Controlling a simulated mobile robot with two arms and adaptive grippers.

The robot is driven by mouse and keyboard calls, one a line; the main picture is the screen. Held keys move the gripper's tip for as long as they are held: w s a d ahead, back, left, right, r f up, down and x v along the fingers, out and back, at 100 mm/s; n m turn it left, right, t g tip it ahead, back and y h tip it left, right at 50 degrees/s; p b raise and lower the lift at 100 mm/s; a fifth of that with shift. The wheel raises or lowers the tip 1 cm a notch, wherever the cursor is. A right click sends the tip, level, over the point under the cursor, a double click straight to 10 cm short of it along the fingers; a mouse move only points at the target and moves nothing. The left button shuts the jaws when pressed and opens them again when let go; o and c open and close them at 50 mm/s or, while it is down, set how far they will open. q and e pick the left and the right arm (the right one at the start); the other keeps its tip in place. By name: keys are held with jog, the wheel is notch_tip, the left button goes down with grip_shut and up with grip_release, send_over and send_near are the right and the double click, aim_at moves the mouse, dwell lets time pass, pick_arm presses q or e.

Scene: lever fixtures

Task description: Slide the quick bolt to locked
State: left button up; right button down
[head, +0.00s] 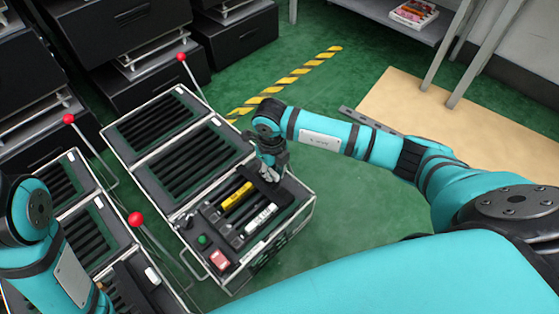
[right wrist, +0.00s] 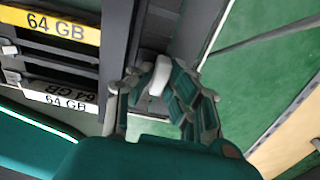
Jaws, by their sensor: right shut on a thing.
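The quick bolt appears to be the dark sliding piece with a pale grey knob (right wrist: 159,75), at a dark rail in the right wrist view. My right gripper (right wrist: 160,88) is shut around the knob, one finger on each side. In the head view my right gripper (head: 270,173) reaches down to the dark part at the right side of the open case (head: 301,222); there it hides the knob. I cannot tell how far along the bolt sits. My left arm (head: 45,230) shows at the lower left, but its gripper is out of view.
Yellow (head: 237,195) and white (head: 260,218) "64 GB" modules sit in the case beside the bolt. Red-knobbed levers (head: 136,218) stand to the left.

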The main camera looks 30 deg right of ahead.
aim_at(272, 174)
jog(key=shift+s+a, duration=0.1)
jog(key=shift+a, duration=0.15)
jog(key=c, duration=1.6)
grip_release()
jog(key=shift+o, duration=0.2)
notch_tip(272, 174, up, 12)
